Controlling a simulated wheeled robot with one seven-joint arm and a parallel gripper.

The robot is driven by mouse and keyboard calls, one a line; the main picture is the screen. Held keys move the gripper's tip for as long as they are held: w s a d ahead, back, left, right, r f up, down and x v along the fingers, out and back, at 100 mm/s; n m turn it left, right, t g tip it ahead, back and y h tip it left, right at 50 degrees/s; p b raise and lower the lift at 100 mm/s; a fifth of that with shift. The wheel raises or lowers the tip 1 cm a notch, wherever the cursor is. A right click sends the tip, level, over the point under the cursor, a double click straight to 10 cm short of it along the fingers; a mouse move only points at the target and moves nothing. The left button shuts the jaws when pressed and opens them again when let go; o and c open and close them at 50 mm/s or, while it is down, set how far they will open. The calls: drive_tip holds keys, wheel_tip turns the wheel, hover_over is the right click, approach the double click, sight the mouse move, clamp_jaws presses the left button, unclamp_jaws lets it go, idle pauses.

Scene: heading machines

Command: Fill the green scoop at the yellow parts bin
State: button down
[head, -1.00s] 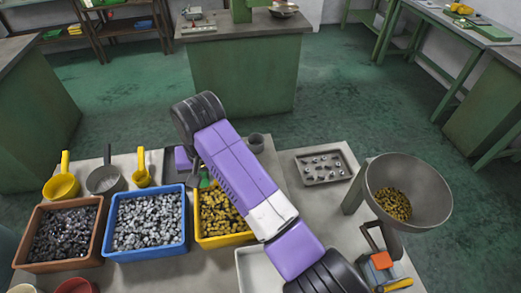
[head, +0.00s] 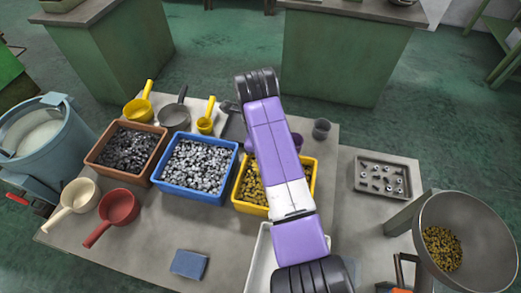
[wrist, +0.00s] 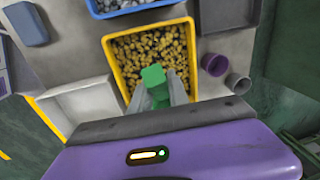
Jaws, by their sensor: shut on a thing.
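The yellow parts bin (head: 247,205) stands on the table, filled with brass-coloured parts, partly hidden behind my arm in the head view. In the wrist view the bin (wrist: 107,55) lies straight ahead of my gripper (wrist: 164,92). The gripper is shut on the green scoop (wrist: 153,76), of which a green block-like part shows between the fingers. The scoop is over the near part of the bin in the wrist view. I cannot tell whether it touches the parts or holds any. The gripper and scoop are hidden by my arm in the head view.
A blue bin (head: 222,190) and a brown bin (head: 93,160) stand left of the yellow bin. A white tray (wrist: 62,104) lies beside it. A purple cup (wrist: 214,65) and grey cup (wrist: 238,83) stand nearby. A large metal bowl (head: 485,222) is at the right.

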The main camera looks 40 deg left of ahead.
drive_tip(key=shift+w+d+f+g+y, duration=0.3)
drive_tip(key=shift+f+g+y, duration=0.1)
drive_tip(key=shift+f+y, duration=0.2)
wheel_tip(320, 180, down, 12)
drive_tip(key=w+d+h+b, duration=0.1)
drive_tip(key=d+b, duration=0.1)
drive_tip(key=b, duration=0.3)
drive_tip(key=shift+s+a+r+t+h+p, duration=0.1)
drive_tip(key=shift+a+r+t+h+p, duration=0.2)
drive_tip(key=shift+r+p, duration=1.05)
drive_tip(key=shift+s+a+r+t+h+p, duration=0.25)
drive_tip(key=shift+r+t, duration=0.2)
drive_tip(key=shift+r, duration=1.95)
drive_tip(key=shift+a+r+t+h+p, duration=0.3)
drive_tip(key=shift+r+p, duration=0.6)
drive_tip(key=shift+r, duration=0.95)
drive_tip(key=shift+d, duration=0.15)
